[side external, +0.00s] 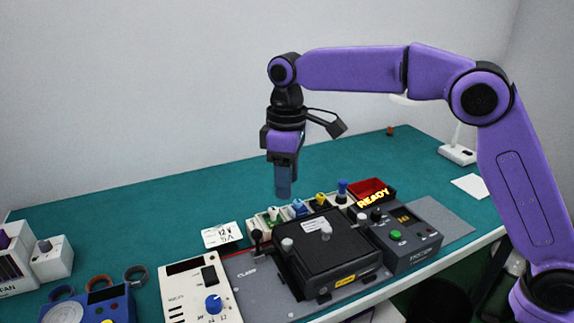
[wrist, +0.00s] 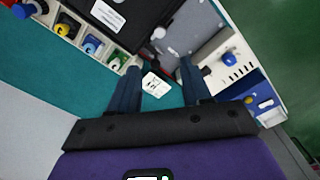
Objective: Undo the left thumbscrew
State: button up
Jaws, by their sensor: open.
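A black box fixture (side external: 335,258) sits on a grey plate, with a silver knob (side external: 287,243) at its left end, which looks like the left thumbscrew. Another silver knob (side external: 326,232) stands on its top and a paler one (side external: 362,218) at its right end. In the wrist view, a pale knob (wrist: 159,33) shows beside the black box (wrist: 118,18); I cannot tell for certain which knob it is. My gripper (side external: 283,192) points down, well above the bench and behind the fixture. Its fingers (wrist: 159,66) are apart and hold nothing.
A dark lever (side external: 257,237) marked CLAMP stands left of the box. Coloured plugs in a tray (side external: 298,209) line its back. A control unit (side external: 408,240) is at right, a white panel (side external: 200,290) at left.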

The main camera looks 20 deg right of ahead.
jog(key=shift+r, duration=1.25)
jog(key=s+d+f, duration=0.3)
jog(key=s+d, duration=0.5)
jog(key=s, duration=0.3)
jog(key=s+d+f+n, duration=0.1)
jog(key=s+d+f, duration=0.2)
jog(key=s+d, duration=0.5)
jog(key=s+d+f+n, duration=0.1)
jog(key=s+d+f, duration=0.2)
jog(key=s+d, duration=0.5)
jog(key=s, duration=0.6)
jog(key=shift+s+d+f, duration=0.25)
jog(key=shift+d+f, duration=0.05)
jog(key=shift+d, duration=0.05)
